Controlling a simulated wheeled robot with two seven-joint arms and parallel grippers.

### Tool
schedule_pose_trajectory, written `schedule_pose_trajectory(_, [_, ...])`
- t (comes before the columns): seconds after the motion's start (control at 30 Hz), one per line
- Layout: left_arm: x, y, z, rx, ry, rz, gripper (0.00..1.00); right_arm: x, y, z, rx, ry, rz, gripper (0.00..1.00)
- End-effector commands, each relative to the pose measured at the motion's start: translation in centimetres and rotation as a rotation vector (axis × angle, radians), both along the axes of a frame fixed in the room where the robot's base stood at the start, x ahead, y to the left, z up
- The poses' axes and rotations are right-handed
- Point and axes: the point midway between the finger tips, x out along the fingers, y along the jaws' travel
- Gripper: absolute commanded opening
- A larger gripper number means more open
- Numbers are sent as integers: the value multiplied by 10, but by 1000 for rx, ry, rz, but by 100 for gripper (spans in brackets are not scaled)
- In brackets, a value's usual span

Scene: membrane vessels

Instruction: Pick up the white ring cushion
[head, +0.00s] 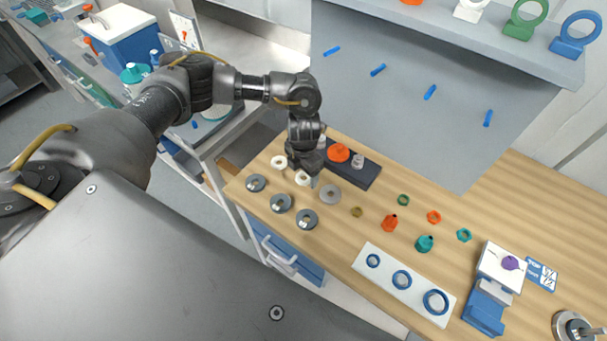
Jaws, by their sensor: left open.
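Two small white rings lie on the wooden bench top in the head view. One white ring (278,162) is at the back left of the group of rings and is clear of my gripper. The other white ring (302,180) is just left of my left gripper's tips. My left gripper (314,180) points down at the bench and is open. Its hand hides part of the bench behind it, and I cannot tell whether a finger touches the nearer white ring. My right gripper is not in view.
A grey ring (330,194) lies close right of the gripper. Several dark grey discs (281,203) lie in front. A dark block (362,170) with an orange part (338,153) stands behind. A white panel with blue rings (385,287) and a blue stand (485,310) are farther right.

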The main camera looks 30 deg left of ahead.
Motion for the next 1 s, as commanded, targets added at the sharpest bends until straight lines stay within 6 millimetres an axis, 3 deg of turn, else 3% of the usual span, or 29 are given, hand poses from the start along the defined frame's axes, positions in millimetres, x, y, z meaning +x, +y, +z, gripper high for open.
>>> schedule_pose_trajectory(0.3, [0,0,-7,0,-1,-1,71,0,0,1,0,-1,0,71])
schedule_pose_trajectory(0.67, [0,0,-6,0,-1,-1,24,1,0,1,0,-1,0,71])
schedule_pose_trajectory(1.0, [1,0,-3,-1,-3,-2,23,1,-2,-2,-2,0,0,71])
